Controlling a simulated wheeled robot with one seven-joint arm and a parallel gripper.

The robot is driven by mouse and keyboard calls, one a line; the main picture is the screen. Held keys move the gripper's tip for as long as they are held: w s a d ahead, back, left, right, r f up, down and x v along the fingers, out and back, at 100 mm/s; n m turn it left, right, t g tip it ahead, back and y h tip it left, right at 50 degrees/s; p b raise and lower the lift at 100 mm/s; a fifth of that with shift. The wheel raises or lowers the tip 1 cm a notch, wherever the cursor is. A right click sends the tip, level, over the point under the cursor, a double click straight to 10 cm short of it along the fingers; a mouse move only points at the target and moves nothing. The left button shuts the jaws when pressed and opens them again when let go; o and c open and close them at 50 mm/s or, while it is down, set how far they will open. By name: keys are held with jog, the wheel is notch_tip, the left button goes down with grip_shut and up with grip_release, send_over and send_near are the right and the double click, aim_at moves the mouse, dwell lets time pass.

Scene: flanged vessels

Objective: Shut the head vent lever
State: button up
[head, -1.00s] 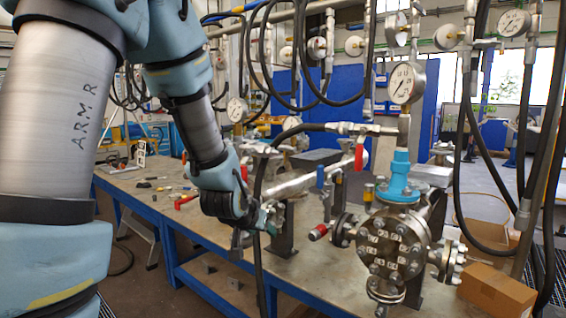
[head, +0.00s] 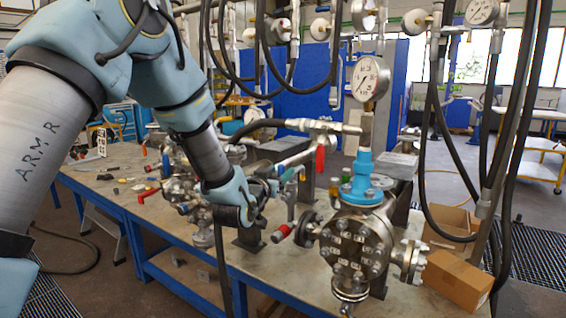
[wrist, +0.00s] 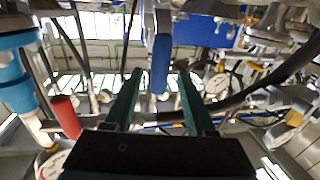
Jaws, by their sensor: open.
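The flanged vessel (head: 352,248) stands on the bench with a blue collar (head: 362,178) and a pressure gauge (head: 370,78) above it. A red lever (head: 320,158) hangs from the fitting left of the gauge. A red grip (wrist: 66,116) is left of the fingers. No label shows which lever is the head vent.
A red-ended handle (head: 282,233) sticks out from the vessel's left side. Black hoses hang around it, one (head: 224,265) in front of the bench (head: 190,245). A cardboard box (head: 460,280) is at the right. Tools lie on the bench's far left.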

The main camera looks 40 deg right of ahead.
jog(key=shift+p+x, duration=0.6)
jog(key=shift+x, duration=1.5)
jog(key=shift+c, duration=0.2)
grip_shut()
